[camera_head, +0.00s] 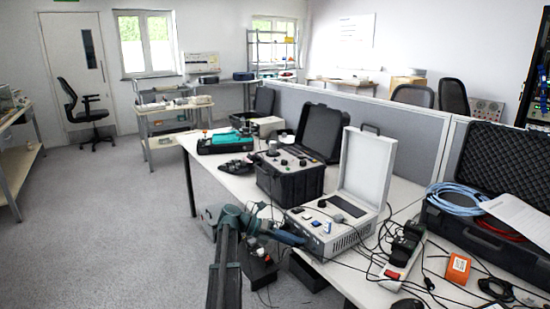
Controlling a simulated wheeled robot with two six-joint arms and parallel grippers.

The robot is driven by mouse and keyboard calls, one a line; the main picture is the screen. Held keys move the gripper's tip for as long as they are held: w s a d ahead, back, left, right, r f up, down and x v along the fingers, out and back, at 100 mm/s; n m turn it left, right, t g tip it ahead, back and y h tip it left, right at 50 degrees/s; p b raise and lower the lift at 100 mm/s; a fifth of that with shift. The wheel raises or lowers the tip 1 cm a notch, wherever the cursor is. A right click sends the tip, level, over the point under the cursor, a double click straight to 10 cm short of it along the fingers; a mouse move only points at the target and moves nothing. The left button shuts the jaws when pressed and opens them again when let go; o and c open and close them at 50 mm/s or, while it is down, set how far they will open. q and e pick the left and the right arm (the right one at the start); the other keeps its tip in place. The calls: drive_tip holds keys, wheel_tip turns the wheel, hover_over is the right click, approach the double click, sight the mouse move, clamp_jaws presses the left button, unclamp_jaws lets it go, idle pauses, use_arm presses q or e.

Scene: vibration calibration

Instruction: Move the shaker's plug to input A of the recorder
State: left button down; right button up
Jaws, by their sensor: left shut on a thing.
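My left arm comes up from the bottom, and its blue-grey gripper (296,240) is at the front left of a white case with an open lid (330,229), apparently the recorder. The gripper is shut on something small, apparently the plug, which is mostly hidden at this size. I cannot tell whether it sits in a socket, and I cannot read the input labels. A black case with knobs on top and an open lid (290,181), possibly the shaker, stands behind the white case. My right gripper is out of view.
Dark cables hang at the table's front edge near my left gripper. A power strip with black adapters (404,252), an orange box (457,268) and a large black case with blue cable (467,230) crowd the right. A teal device (226,142) stands at the far end.

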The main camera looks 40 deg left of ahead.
use_arm(q)
drive_tip(key=shift+d+r+m+y+p, duration=0.2)
drive_tip(key=shift+m+y+p, duration=0.6)
drive_tip(key=shift+p, duration=0.65)
idle(0.5)
drive_tip(key=shift+d+r+m+y+p, duration=0.1)
drive_tip(key=shift+m+y+p, duration=0.5)
drive_tip(key=shift+y+p, duration=0.55)
idle(0.3)
drive_tip(key=c, duration=0.7)
unclamp_jaws()
drive_tip(key=shift+p+v, duration=1.5)
drive_tip(key=shift+v, duration=1.05)
